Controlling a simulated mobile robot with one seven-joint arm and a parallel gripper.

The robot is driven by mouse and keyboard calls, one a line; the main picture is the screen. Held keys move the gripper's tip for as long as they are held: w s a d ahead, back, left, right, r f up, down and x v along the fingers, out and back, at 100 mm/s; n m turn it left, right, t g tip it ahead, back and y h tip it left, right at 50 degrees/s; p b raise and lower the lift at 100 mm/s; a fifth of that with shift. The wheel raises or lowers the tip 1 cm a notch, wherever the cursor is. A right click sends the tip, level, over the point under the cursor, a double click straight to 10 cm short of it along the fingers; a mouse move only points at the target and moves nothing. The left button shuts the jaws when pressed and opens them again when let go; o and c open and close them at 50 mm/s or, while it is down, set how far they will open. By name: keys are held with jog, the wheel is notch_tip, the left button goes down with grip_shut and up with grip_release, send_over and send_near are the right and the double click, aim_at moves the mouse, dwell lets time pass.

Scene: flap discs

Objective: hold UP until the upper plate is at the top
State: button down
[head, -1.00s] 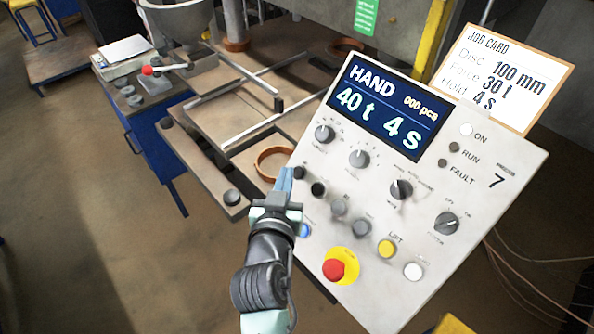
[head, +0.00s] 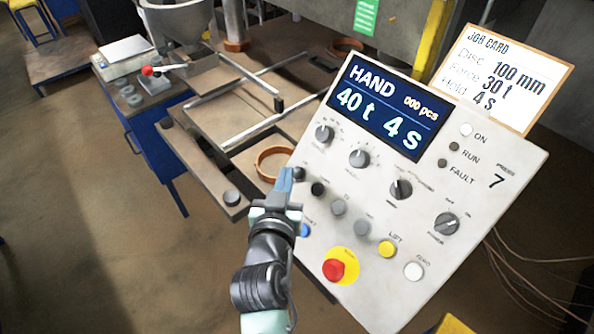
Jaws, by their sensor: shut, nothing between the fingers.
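My gripper (head: 285,178) is shut and empty. Its blue fingertips are at the left edge of the control panel (head: 470,290), beside the dark upper-left button (head: 299,173). I cannot tell whether they touch or press it. Another dark button (head: 317,188) lies just to its lower right. No UP label can be read, so I cannot tell which button is UP. The display (head: 385,105) reads HAND, 000 pcs, 40 t, 4 s. The upper plate cannot be made out in this view.
A red stop button (head: 334,270) on yellow, a yellow LIFT button (head: 386,249), a white ZERO button (head: 413,271) and several knobs crowd the panel. A job card (head: 505,80) stands above. A copper-coloured ring (head: 258,165) lies on the press table behind the gripper.

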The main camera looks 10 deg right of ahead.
dwell(0.4)
jog(key=shift+w+d+f, duration=0.2)
jog(key=shift+d+f, duration=0.05)
jog(key=shift+w+d+f+b, duration=0.15)
jog(key=shift+d+f+b, duration=0.2)
jog(key=shift+f+b, duration=0.1)
dwell(2.1)
jog(key=shift+r, duration=0.1)
dwell(3.4)
jog(key=shift+s+a+r, duration=0.4)
jog(key=shift+a+r, duration=0.2)
jog(key=shift+s+a+r+p, duration=0.45)
jog(key=shift+s+a+r, duration=0.1)
jog(key=shift+a+r, duration=0.25)
jog(key=shift+s+a+r+p, duration=0.4)
jog(key=shift+s+a+r, duration=0.15)
jog(key=shift+a+r, duration=0.25)
